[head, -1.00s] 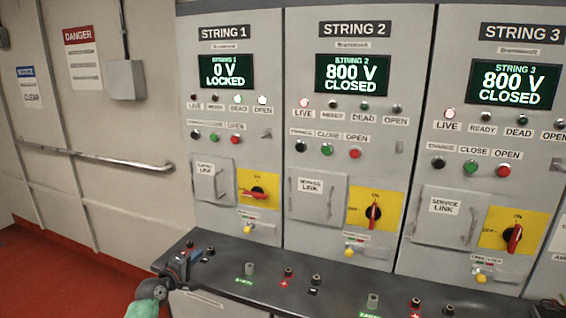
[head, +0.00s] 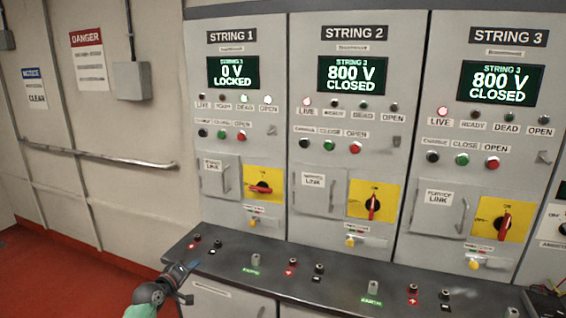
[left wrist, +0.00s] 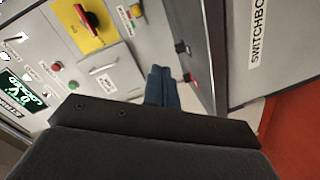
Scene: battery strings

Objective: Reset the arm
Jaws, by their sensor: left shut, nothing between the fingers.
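My left gripper (head: 190,268) is low at the left end of the dark ledge, below the STRING 1 cabinet (head: 205,90). Its blue fingers are together and empty; they also show in the left wrist view (left wrist: 162,88). The STRING 1 screen (head: 233,73) reads 0 V LOCKED, and its red rotary handle (head: 261,187) lies roughly level on a yellow plate. The STRING 2 screen (head: 352,75) and STRING 3 screen (head: 499,83) read 800 V CLOSED; their red handles (head: 373,207) (head: 505,224) stand upright. My right gripper is not in view.
The ledge (head: 225,262) carries several black, red and grey terminals under the cabinets. A metal handrail (head: 110,160) runs along the left wall. A grey box (head: 131,81) and a danger sign (head: 89,60) are on that wall. Red floor (head: 60,280) is open at left.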

